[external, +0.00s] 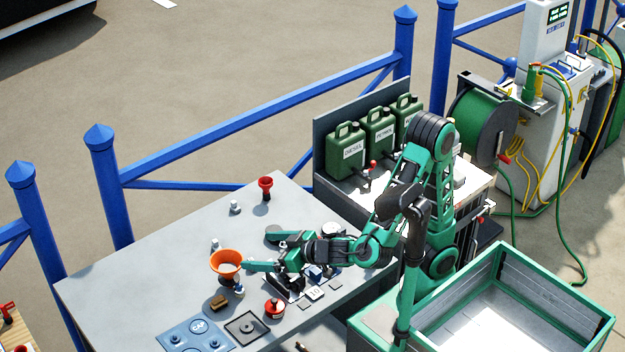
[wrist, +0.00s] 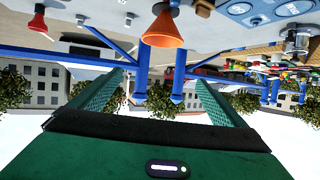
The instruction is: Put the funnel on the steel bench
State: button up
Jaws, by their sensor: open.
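The orange funnel (external: 225,264) is on the grey bench (external: 130,290), wide mouth up; its lower end is partly hidden. In the wrist view, which is upside down, the funnel (wrist: 162,28) shows ahead of my gripper, roughly in line with the gap between the fingers. My gripper (external: 257,252) is open and empty, reaching in low over the bench from the right, with its fingertips just right of the funnel. The gripper (wrist: 158,80) shows both green fingers spread wide apart. I cannot tell whether a finger touches the funnel.
Near the funnel are a brown block (external: 219,302), a red-topped can (external: 274,308) and a blue panel with knobs (external: 196,336). A red cup-shaped piece (external: 265,187) stands at the back. The bench's left part is clear. Green jerry cans (external: 378,132) stand behind the arm.

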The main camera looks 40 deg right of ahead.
notch_tip(320, 180, up, 8)
jog(key=w+a+f+m+g+y, duration=0.2)
jog(key=w+a+f+m+g, duration=0.25)
jog(key=f, duration=0.45)
jog(key=w+a+f+m+g+y, duration=0.1)
jog(key=a+f+m+g+y, duration=0.15)
jog(key=f+m+g, duration=0.55)
jog(key=w+r+m+y, duration=0.1)
jog(key=r, duration=0.1)
jog(key=w+d+r+m+y, duration=0.1)
jog(key=r+m, duration=0.1)
jog(key=w+d+r+m+y, duration=0.1)
jog(key=r+m+y, duration=0.1)
jog(key=r, duration=0.1)
jog(key=shift+w+d, duration=0.1)
jog(key=shift+d, duration=0.1)
jog(key=w+d+r+m+y, duration=0.45)
jog(key=d+r, duration=0.25)
jog(key=r, duration=0.2)
send_near(215, 266)
jog(key=a, duration=0.4)
jog(key=shift+a, duration=0.35)
jog(key=shift+a+f, duration=0.1)
jog(key=shift+a, duration=1.2)
jog(key=shift+a+f, duration=0.15)
jog(key=shift+a, duration=1.15)
